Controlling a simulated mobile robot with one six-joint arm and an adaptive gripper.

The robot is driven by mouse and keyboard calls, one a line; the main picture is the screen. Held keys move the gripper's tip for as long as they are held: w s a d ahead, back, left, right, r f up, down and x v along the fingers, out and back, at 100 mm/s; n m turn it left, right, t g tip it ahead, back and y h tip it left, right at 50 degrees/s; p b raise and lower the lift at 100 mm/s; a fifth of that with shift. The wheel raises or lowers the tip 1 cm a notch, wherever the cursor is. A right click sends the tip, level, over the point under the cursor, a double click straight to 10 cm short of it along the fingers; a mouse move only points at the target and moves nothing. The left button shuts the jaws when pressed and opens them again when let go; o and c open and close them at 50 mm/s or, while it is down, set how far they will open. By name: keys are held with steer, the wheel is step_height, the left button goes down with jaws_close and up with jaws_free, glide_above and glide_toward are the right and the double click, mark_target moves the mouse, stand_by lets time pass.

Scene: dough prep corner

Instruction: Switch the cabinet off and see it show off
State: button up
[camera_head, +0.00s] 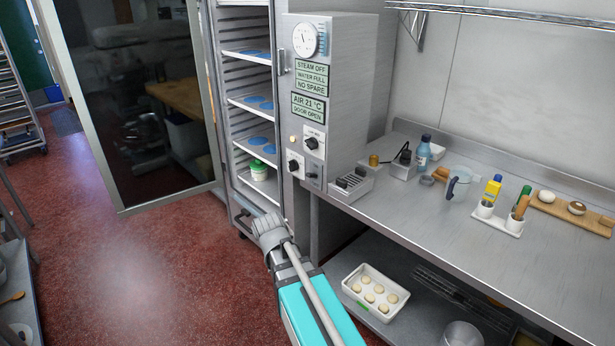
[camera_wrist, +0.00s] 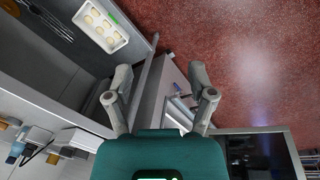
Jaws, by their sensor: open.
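The steel cabinet (camera_head: 355,60) stands at the centre of the head view, its glass door (camera_head: 135,90) swung wide open to the left. Its front panel has a round dial (camera_head: 305,40), an upper black knob (camera_head: 312,143), a lower black knob (camera_head: 294,166) and a small switch (camera_head: 314,178). One display (camera_head: 311,77) reads STEAM OFF, WATER FULL, NO SPARE. Another display (camera_head: 308,105) reads AIR 21 °C, DOOR OPEN. My gripper (camera_head: 268,228) is below and in front of the panel, apart from it. In the wrist view my gripper (camera_wrist: 160,75) is open and empty.
The steel worktop (camera_head: 420,215) to the right holds a weight rack (camera_head: 348,186), a blue bottle (camera_head: 423,153), a jug (camera_head: 460,180) and a white holder (camera_head: 498,220). A dough tray (camera_head: 347,284) sits on the shelf below. Red floor (camera_head: 165,260) is free to the left.

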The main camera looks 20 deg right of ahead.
steer(key=w+d+r+m+t+h, duration=0.1)
steer(key=w+d+r+m+h, duration=0.2)
steer(key=w, duration=0.6)
steer(key=w+d+r+m+t+h, duration=0.1)
steer(key=w+d+m+h, duration=0.3)
steer(key=w, duration=0.5)
steer(key=m+t+h, duration=0.2)
steer(key=m+h, duration=0.2)
glide_toward(308, 175)
steer(key=a+r, duration=0.2)
steer(key=shift+s+a+f, duration=0.1)
steer(key=shift+s+f, duration=0.1)
steer(key=shift+s, duration=0.2)
steer(key=shift+y, duration=0.3)
steer(key=b+x, duration=0.5)
steer(key=x, duration=0.8)
steer(key=shift+w+d+f, duration=0.1)
steer(key=shift+d+f, duration=0.05)
steer(key=shift+d, duration=0.2)
